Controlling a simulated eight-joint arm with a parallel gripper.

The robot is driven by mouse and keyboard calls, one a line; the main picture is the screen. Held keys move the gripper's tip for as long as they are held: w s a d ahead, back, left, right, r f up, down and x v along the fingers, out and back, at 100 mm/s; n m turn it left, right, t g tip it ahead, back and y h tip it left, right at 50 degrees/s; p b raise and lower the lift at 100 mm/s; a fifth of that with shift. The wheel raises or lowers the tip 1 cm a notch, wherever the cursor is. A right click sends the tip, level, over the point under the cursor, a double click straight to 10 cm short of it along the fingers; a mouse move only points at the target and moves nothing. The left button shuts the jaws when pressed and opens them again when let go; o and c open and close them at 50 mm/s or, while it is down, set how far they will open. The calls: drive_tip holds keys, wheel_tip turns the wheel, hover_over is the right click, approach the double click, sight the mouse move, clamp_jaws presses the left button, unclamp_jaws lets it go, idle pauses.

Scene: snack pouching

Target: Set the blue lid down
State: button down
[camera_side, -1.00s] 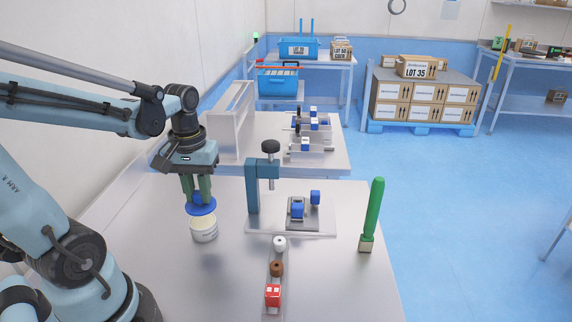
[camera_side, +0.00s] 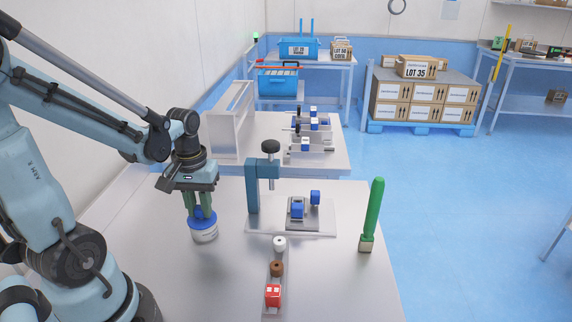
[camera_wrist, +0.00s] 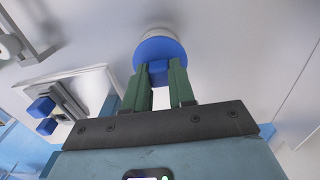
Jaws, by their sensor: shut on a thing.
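The blue lid (camera_side: 203,224) is a round disc with a raised blue knob. It sits on or just at the rim of the white jar (camera_side: 205,236), which stands upright on the metal table. My gripper (camera_side: 201,212) points down and is shut on the lid's knob. In the wrist view my green fingers (camera_wrist: 159,82) close on both sides of the knob, and the lid (camera_wrist: 158,48) covers most of the jar (camera_wrist: 156,31). Whether the lid fully touches the rim is hard to tell.
A press stand (camera_side: 252,190) and a plate with blue blocks (camera_side: 297,208) stand to the right. A rail with a white spool (camera_side: 279,243), brown spool (camera_side: 276,268) and red block (camera_side: 272,294) lies in front. A green stick (camera_side: 373,208) stands farther right.

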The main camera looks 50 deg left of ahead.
sight(200, 207)
drive_tip(key=shift+f, duration=0.15)
drive_tip(key=c, duration=0.9)
unclamp_jaws()
drive_tip(key=shift+c, duration=0.2)
wheel_tip(200, 207, up, 12)
drive_tip(key=w+d+f+m+t, duration=0.1)
drive_tip(key=w+d+m+t, duration=0.1)
drive_tip(key=d, duration=0.4)
drive_tip(key=w+d+f+m+t, duration=0.2)
drive_tip(key=w+d+m+t, duration=0.1)
drive_tip(key=d+m+t, duration=0.2)
drive_tip(key=shift+d+f+m, duration=0.15)
drive_tip(key=shift+d+m, duration=0.4)
drive_tip(key=shift+m, duration=0.45)
